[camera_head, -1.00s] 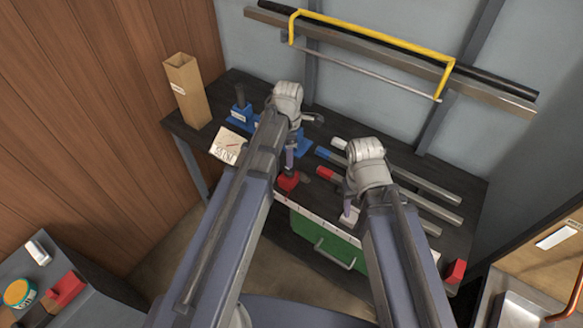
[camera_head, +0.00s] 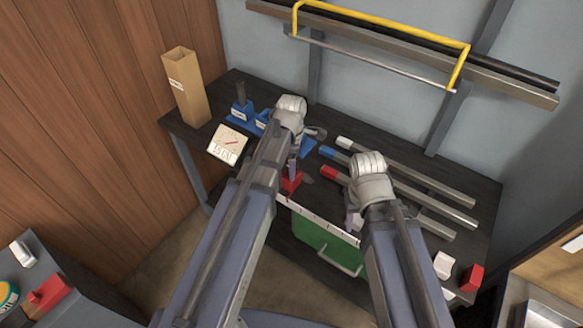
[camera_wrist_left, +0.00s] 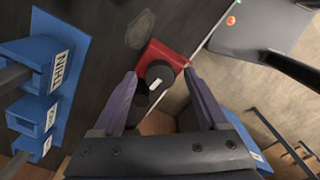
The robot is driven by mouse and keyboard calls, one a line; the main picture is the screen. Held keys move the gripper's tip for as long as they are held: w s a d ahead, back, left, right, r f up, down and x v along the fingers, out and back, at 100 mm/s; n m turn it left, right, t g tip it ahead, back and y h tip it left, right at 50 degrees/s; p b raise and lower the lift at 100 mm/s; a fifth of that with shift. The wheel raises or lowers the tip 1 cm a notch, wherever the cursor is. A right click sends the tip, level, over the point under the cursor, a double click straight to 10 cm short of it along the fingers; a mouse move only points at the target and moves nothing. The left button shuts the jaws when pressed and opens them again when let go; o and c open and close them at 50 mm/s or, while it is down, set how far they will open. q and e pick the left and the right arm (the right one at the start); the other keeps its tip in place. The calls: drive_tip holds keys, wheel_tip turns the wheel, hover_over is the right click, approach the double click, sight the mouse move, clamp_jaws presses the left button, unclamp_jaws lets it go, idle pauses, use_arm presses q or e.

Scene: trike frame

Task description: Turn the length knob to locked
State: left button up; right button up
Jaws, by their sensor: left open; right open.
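A dark round knob (camera_wrist_left: 158,76) with a white mark on top stands at a red block (camera_wrist_left: 168,58) in the left wrist view. The red block also shows in the head view (camera_head: 291,183), largely behind my left arm. My left gripper (camera_wrist_left: 161,72) is open, its purple fingers on either side of the knob with visible gaps. In the head view my left gripper (camera_head: 293,165) is partly hidden by its own arm. My right gripper (camera_head: 353,221) hangs open and empty over the right part of the bench. The knob's setting cannot be read.
Several metal bars (camera_head: 405,170) lie at right. Blue labelled holders (camera_wrist_left: 38,80) stand left of the knob. A white dial card (camera_head: 227,144) sits at left.

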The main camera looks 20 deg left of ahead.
use_arm(q)
clamp_jaws()
idle(0.5)
